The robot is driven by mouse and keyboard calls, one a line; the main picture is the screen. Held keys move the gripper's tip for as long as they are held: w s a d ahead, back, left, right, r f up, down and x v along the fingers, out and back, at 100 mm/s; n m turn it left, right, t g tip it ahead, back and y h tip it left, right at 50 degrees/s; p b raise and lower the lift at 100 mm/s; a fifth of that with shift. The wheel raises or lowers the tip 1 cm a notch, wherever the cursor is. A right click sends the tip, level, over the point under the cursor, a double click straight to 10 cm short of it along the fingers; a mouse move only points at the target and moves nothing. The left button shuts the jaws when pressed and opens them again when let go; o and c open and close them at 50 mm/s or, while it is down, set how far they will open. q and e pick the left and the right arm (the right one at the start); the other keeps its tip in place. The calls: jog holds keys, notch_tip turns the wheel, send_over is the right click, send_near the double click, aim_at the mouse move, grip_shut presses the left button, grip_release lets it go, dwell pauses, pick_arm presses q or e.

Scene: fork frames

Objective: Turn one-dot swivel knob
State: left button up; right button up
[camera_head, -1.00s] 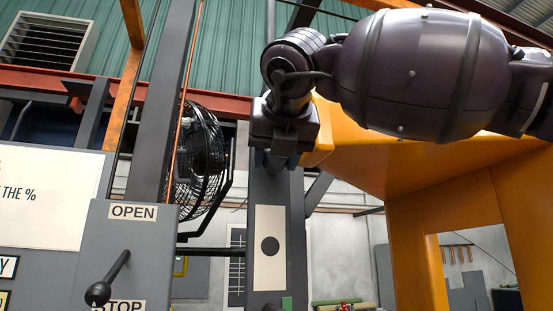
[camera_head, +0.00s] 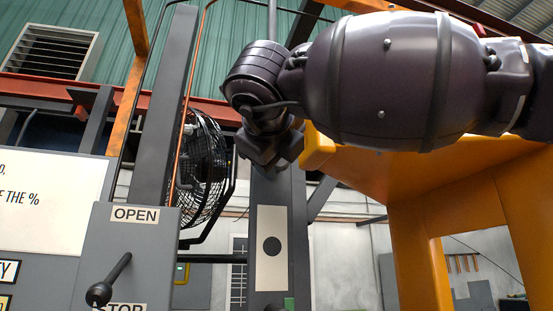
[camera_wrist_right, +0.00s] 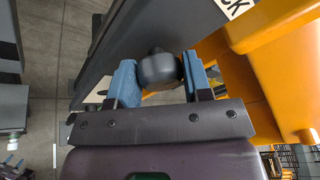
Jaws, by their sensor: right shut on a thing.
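A cream plate (camera_head: 271,270) with one black dot sits on a grey post in the head view. My right gripper (camera_head: 270,165) is above that plate at the post, its wrist tilted. In the right wrist view, my right gripper (camera_wrist_right: 157,72) has its two blue fingers on either side of a dark rounded knob (camera_wrist_right: 158,69), shut on it. In the head view the knob is hidden behind the gripper.
A grey box with OPEN and STOP labels and a black lever (camera_head: 108,281) stands at left. A black fan (camera_head: 203,167) is behind it. A yellow-orange frame (camera_head: 415,195) stands close right of my right gripper.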

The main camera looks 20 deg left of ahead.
jog(key=n+t, duration=0.1)
jog(key=n, duration=0.2)
jog(key=shift+f+b, duration=0.15)
jog(key=shift+b, duration=0.15)
jog(key=shift+n+t, duration=0.3)
jog(key=shift+n, duration=0.4)
jog(key=o, duration=0.9)
jog(key=shift+s, duration=0.1)
